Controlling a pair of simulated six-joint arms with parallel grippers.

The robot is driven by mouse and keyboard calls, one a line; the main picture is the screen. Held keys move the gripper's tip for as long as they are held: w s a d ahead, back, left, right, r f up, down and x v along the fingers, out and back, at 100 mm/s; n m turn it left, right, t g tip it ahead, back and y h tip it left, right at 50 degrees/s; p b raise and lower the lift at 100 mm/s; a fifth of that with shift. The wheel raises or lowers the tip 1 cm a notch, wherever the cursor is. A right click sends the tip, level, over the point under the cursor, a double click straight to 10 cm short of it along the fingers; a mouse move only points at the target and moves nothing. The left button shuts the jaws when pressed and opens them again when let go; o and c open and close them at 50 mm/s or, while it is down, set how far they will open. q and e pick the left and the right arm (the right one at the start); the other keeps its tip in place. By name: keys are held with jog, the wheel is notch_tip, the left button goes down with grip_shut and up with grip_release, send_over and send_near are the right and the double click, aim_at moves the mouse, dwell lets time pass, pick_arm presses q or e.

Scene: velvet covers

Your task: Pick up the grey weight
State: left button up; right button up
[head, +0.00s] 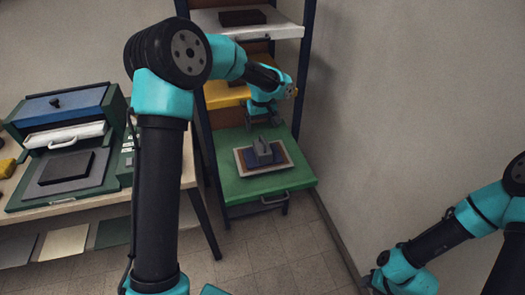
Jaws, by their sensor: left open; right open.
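The grey weight (263,151) is a small block with an upright middle part.
Rack shelves hang above the left gripper: a yellow one (226,95) and a white one (207,23) with a dark block (242,18). A bench with a green press-like device (117,113) stands at left. The wall (400,100) is close on the right.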

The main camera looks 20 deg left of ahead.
aim_at(262, 139)
pick_arm(q)
jog(key=shift+f, duration=2.35)
jog(key=shift+d+f, duration=0.1)
jog(key=shift+f, duration=2.5)
grip_shut()
jog(key=shift+r, duration=0.1)
